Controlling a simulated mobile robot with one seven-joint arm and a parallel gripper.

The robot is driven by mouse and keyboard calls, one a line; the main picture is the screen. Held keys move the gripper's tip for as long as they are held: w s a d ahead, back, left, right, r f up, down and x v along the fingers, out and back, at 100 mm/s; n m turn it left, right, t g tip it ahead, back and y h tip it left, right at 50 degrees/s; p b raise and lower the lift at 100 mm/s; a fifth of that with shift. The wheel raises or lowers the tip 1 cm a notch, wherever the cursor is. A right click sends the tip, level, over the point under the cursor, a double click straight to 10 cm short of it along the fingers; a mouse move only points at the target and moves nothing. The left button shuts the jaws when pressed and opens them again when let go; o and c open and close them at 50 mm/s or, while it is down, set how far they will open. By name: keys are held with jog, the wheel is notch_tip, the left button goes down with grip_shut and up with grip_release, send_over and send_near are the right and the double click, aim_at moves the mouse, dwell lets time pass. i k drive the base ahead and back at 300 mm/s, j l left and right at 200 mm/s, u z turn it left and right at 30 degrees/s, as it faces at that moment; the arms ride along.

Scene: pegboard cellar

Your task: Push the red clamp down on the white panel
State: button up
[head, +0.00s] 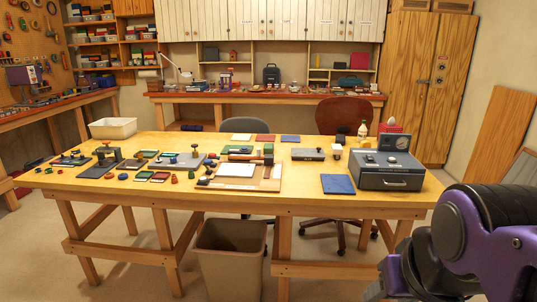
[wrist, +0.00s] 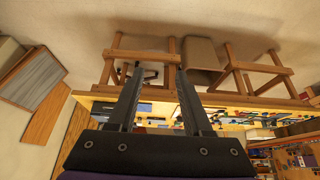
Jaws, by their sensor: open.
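The white panel (head: 237,170) lies flat on a wooden board (head: 268,184) near the middle of the table in the head view. My arm is at the lower right of the head view, well away from the panel, off the table's front right.
The wooden table (head: 300,198) holds a grey box with a handle (head: 390,181), a blue board (head: 338,184), a cream tray (head: 113,128) and several small fixtures. A brown bin (head: 230,259) stands under the front edge. Chairs stand behind. Open floor lies before the table.

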aim_at(213, 156)
jog(key=i+j, duration=0.55)
jog(key=j, duration=0.15)
jog(key=i+j, duration=0.5)
jog(key=j, duration=0.15)
jog(key=i+j, duration=0.55)
jog(key=j, duration=0.15)
jog(key=i+j, duration=0.55)
jog(key=j, duration=0.1)
